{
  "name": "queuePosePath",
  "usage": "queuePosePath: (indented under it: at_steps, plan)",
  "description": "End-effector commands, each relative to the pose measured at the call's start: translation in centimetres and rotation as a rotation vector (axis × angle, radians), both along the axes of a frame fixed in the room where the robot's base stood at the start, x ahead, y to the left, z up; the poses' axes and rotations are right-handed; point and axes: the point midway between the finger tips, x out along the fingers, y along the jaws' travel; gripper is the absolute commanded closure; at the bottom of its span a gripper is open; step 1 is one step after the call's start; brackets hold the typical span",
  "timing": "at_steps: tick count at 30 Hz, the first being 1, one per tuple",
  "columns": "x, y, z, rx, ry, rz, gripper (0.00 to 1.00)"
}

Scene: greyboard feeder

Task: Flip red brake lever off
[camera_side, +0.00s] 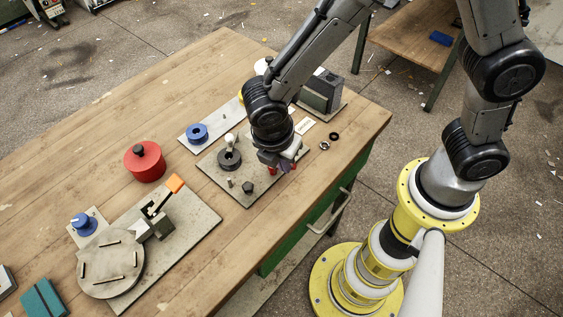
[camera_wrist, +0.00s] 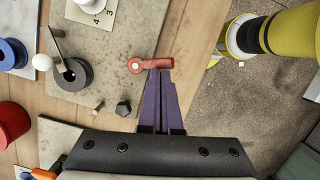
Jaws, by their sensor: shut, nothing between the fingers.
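The red brake lever (camera_wrist: 151,64) lies near the edge of a grey plate (camera_wrist: 105,55) in the wrist view. Its round pivot end, with a pale centre, is on the left and its arm points right. My gripper (camera_wrist: 160,73) is shut and empty, with its purple fingertips right at the lever's near edge. I cannot tell whether they touch it. In the side view my gripper (camera_side: 281,164) is low over the plate's right part, and only small red bits of the lever (camera_side: 272,171) show beside the fingers.
A dark spool (camera_wrist: 73,75) and a white ball knob (camera_wrist: 42,62) stand left of the lever. A red lidded pot (camera_side: 145,163) and an orange-handled lever (camera_side: 174,184) stand further left. Two rings (camera_side: 324,145) lie to the right, near the table edge.

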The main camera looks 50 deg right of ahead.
Motion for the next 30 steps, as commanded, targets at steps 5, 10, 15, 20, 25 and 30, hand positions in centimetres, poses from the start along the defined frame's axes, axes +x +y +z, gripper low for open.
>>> queuePosePath:
  at_steps: [5,10,15,20,25,30]
  plan:
    - [-0.1,-0.3,0.0,0.001,0.000,0.073,1.00]
    - [-0.1,-0.8,0.0,0.000,0.001,0.197,1.00]
    - [-0.1,-1.4,0.0,0.000,0.000,0.359,1.00]
    - [0.1,-2.0,0.0,0.000,0.000,0.510,1.00]
    - [0.4,-2.5,0.0,0.000,0.000,0.670,1.00]
    - [0.7,-3.0,0.0,0.000,0.001,0.819,1.00]
